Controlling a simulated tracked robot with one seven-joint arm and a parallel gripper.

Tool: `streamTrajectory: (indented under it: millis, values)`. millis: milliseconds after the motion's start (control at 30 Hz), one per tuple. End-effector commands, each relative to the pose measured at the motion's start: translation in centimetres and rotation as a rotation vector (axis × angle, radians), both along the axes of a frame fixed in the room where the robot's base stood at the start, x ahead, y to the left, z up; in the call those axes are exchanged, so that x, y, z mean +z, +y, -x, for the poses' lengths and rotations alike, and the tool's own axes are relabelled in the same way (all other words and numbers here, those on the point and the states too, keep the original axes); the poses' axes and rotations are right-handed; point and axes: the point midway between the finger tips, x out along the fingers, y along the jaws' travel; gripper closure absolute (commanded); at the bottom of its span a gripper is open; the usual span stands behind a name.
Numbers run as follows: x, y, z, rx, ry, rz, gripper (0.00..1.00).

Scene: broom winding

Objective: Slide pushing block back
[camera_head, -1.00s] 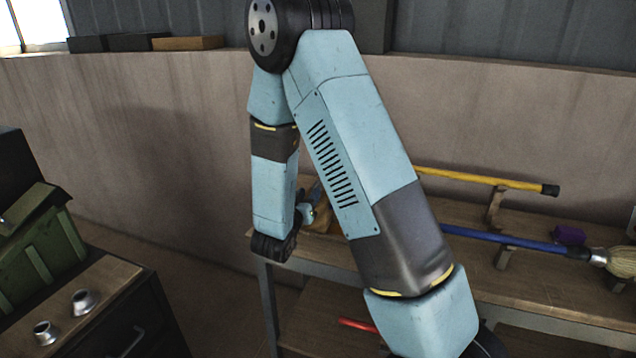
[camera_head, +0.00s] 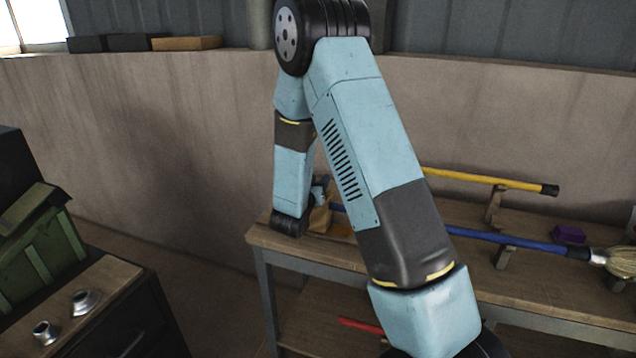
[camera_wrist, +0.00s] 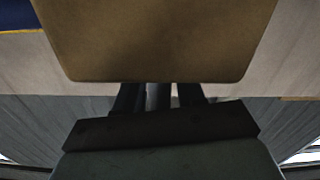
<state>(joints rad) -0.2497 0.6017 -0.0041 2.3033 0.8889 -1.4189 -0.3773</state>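The pushing block appears to be the tan wooden block (camera_wrist: 155,38) that fills the upper middle of the wrist view. In the head view a tan block (camera_head: 320,219) shows at the bench's left end, partly behind my arm. My gripper (camera_wrist: 157,97) is right at the block's edge in the wrist view. Its dark fingers run up behind the block, which hides their tips, so I cannot tell whether they grip it. A broom with a blue handle (camera_head: 510,240) lies along the bench, its left part crossing behind my arm.
The wooden workbench (camera_head: 400,262) stands against the wall. A yellow handle (camera_head: 485,179) rests on supports behind the blue one. A purple block (camera_head: 568,234) lies near the bristles (camera_head: 622,261). At left, a cabinet (camera_head: 115,315) bears a green crate (camera_head: 45,245) and metal fittings (camera_head: 84,301).

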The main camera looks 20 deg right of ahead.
Motion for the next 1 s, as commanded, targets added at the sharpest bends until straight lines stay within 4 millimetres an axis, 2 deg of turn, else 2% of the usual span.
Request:
streamTrajectory:
  millis: [33, 400, 1000]
  values:
    - [0.00, 0.02, 0.01, 0.000, 0.000, 0.000, 0.67]
    - [-0.01, 0.05, 0.02, 0.001, 0.000, 0.000, 1.00]
    - [-0.01, -0.07, -0.21, -0.005, 0.000, 0.000, 1.00]
